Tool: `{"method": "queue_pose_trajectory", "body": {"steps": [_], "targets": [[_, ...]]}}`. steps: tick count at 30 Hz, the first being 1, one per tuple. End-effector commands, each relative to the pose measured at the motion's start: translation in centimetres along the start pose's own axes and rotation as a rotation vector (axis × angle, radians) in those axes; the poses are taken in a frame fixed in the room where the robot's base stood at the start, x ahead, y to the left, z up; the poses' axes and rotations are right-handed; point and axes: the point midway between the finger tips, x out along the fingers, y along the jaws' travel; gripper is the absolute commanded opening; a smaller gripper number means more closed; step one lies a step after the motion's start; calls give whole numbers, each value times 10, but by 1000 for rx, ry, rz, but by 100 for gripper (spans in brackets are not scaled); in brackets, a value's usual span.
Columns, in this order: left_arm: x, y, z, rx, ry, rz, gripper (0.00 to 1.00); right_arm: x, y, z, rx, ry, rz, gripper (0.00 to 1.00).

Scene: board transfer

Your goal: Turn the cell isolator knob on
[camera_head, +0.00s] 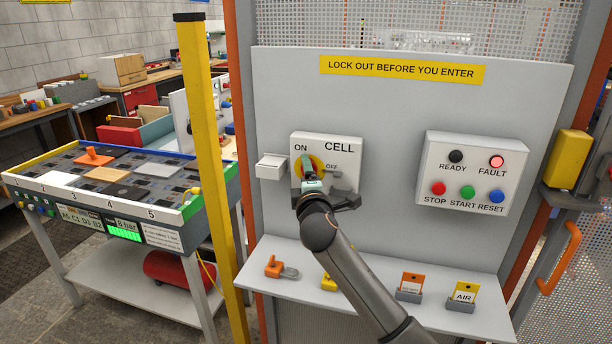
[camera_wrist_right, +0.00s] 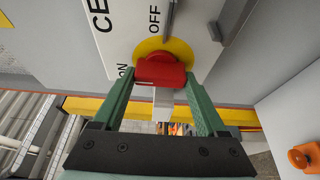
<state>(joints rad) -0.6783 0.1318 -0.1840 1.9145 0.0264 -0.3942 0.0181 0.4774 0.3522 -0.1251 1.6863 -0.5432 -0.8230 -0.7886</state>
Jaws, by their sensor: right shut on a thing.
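The white CELL isolator box (camera_head: 346,149) is on the grey panel, with ON at upper left and OFF at right. Its red knob (camera_wrist_right: 160,70) sits on a yellow disc (camera_wrist_right: 184,50). My right gripper (camera_head: 310,172) reaches the knob from below right. In the right wrist view its green fingers (camera_wrist_right: 160,82) are closed on both sides of the red handle. A pale strip (camera_wrist_right: 162,104) shows between the fingers below the handle. In the head view the gripper hides much of the knob, so its exact angle is hard to tell. My left gripper is out of view.
A small white box (camera_head: 271,167) is left of the isolator. A button box (camera_head: 473,169) at right has its red FAULT lamp lit. The shelf (camera_head: 300,301) below holds an orange padlock (camera_head: 273,266) and tags. A yellow post (camera_head: 203,150) stands at left.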

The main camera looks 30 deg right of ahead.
Motion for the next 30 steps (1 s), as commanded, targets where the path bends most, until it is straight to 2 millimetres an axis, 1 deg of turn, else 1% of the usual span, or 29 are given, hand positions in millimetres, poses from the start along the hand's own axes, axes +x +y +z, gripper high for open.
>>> {"method": "queue_pose_trajectory", "body": {"steps": [11,12,17,18,26,30], "targets": [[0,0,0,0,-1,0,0,0,1,1,-6,-2,1,19],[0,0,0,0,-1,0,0,0,1,1,-6,-2,1,79],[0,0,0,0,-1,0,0,0,1,1,-5,-2,1,97],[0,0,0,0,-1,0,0,0,1,1,-5,-2,0,100],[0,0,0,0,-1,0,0,-1,0,0,-3,-1,0,100],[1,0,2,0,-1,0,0,-10,-1,0,-4,0,0,100]]}}
